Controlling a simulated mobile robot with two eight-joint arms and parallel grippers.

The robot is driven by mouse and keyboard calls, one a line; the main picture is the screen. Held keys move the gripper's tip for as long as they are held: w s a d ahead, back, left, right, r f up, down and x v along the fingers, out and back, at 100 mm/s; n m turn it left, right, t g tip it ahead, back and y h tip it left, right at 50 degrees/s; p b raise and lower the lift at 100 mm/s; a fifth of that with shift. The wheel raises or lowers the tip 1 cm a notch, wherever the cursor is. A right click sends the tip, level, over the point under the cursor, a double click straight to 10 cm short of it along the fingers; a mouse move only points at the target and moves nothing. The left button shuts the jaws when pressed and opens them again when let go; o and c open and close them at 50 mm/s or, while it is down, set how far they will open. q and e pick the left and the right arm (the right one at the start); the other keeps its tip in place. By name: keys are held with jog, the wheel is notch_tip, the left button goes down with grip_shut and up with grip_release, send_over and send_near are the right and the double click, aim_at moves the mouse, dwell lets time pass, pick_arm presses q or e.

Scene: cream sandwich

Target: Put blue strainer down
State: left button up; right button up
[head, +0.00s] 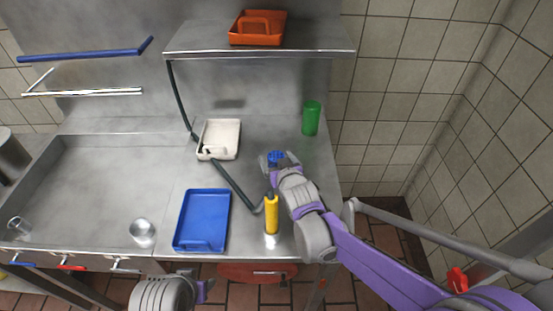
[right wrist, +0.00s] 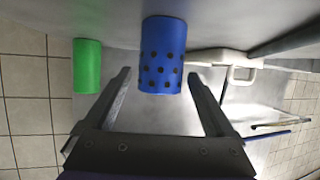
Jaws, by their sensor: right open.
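The blue strainer (head: 275,157) is at the back right of the steel counter, just beyond my right gripper (head: 278,167), which partly hides it. In the right wrist view the strainer (right wrist: 163,55) is a blue cylinder with rows of dark holes. It appears upright on the counter. My right gripper (right wrist: 159,76) is open, with its fingertips apart on either side of the strainer's lower end and gaps to it on both sides.
A green cylinder (head: 311,118) stands behind and right of the strainer. A white tray (head: 233,140) is to its left, a blue tray (head: 180,243) at the front, and a yellow bottle (head: 271,215) near my right arm. A shelf (head: 200,40) with an orange tray (head: 257,38) hangs above.

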jog(key=shift+s+r, duration=0.1)
jog(key=shift+r, duration=0.15)
jog(key=v, duration=0.7)
jog(key=shift+s+p, duration=0.1)
jog(key=shift+p, duration=0.2)
jog(key=shift+d, duration=0.1)
